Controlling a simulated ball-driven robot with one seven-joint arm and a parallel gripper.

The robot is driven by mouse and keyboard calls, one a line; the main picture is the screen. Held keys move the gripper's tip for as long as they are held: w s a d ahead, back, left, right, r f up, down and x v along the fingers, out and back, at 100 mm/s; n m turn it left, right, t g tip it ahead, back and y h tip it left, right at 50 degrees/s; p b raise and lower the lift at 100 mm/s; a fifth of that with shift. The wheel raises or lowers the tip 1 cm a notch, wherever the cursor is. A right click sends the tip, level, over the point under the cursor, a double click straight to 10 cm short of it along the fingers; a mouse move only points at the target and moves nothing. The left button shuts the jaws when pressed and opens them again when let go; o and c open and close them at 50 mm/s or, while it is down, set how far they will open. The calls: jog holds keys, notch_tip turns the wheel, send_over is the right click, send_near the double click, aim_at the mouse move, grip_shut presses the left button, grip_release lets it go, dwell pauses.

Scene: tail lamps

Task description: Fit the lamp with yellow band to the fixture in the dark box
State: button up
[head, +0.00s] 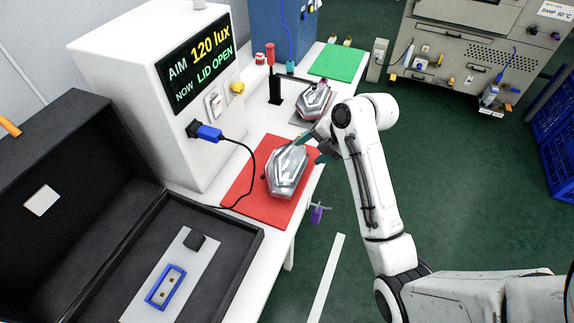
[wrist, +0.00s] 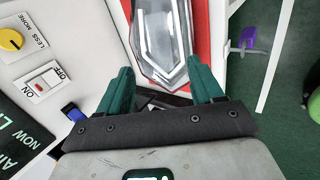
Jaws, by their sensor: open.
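A clear, silvery tail lamp (head: 287,173) lies on the red mat (head: 245,203); it also shows in the wrist view (wrist: 162,45). A second lamp with red parts (head: 315,99) sits farther back on a grey pad. I cannot make out a yellow band on either lamp. My gripper (head: 311,147) is open at the far end of the near lamp. In the wrist view its green fingers (wrist: 162,80) stand apart, with the lamp's pointed end just ahead between them. The dark box (head: 252,245) is open at lower left. Its fixture (head: 165,287) has a blue frame on a grey plate.
A white meter cabinet (head: 145,80) reads "AIM 120 lux, NOW LID OPEN". A black cable with a blue plug (head: 208,133) runs from it down beside the red mat. A green mat (head: 338,62) lies bare farther back. A purple-handled clamp (head: 317,214) projects from the table edge.

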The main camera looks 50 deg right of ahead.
aim_at(295, 159)
jog(key=shift+p+x, duration=0.75)
jog(key=shift+x, duration=2.7)
jog(key=shift+a, duration=0.1)
grip_shut()
